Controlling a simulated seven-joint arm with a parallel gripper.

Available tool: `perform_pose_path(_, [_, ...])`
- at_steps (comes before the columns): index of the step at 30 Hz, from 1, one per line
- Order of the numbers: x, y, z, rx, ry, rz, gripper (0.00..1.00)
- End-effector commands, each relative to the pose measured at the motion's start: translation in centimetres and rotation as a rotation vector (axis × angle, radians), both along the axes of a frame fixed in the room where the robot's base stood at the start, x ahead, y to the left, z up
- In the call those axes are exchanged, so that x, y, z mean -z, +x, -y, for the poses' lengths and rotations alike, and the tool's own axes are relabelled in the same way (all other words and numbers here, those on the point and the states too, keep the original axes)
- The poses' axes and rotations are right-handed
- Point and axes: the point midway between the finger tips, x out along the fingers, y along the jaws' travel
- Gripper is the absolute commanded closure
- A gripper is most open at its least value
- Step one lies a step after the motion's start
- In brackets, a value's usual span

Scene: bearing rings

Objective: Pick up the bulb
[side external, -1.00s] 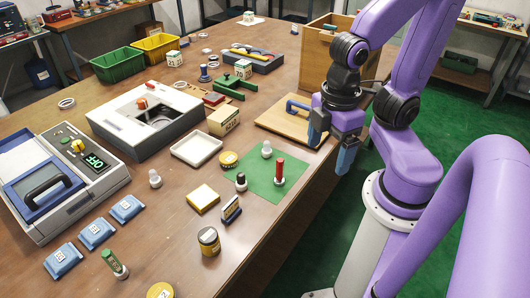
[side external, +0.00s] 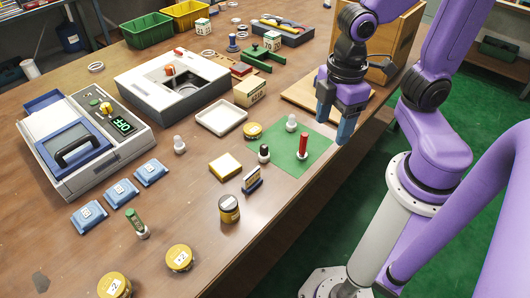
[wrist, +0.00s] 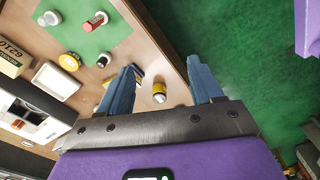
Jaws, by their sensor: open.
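A small white bulb (side external: 291,123) stands upright on the green mat (side external: 288,152); it also shows in the wrist view (wrist: 48,18). A similar white bulb-shaped piece (side external: 179,145) stands on the bare table farther left. I cannot tell which one the task means. My gripper (side external: 335,122) is open and empty above the right edge of the mat, to the right of the bulb and apart from it. In the wrist view my gripper's two fingers (wrist: 162,66) are spread with nothing held between them.
A red-topped piece (side external: 303,145) and a black-topped piece (side external: 264,153) stand near the bulb on or by the mat. A white tray (side external: 221,117), a yellow tin (side external: 252,131) and a jar (side external: 229,209) are nearby. A wooden board (side external: 300,92) lies behind.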

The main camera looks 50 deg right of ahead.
Motion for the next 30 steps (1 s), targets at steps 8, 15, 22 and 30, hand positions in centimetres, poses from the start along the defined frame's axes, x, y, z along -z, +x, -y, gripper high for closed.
perform_pose_path(8, [1.9,8.2,-1.2,-0.071,-0.015,-0.005,0.34])
perform_pose_path(15, [4.1,14.8,-0.3,-0.135,-0.021,-0.01,0.34])
perform_pose_path(22, [5.6,18.4,1.0,-0.178,-0.022,-0.011,0.34])
perform_pose_path(30, [7.9,18.9,1.3,-0.188,-0.024,-0.016,0.34])
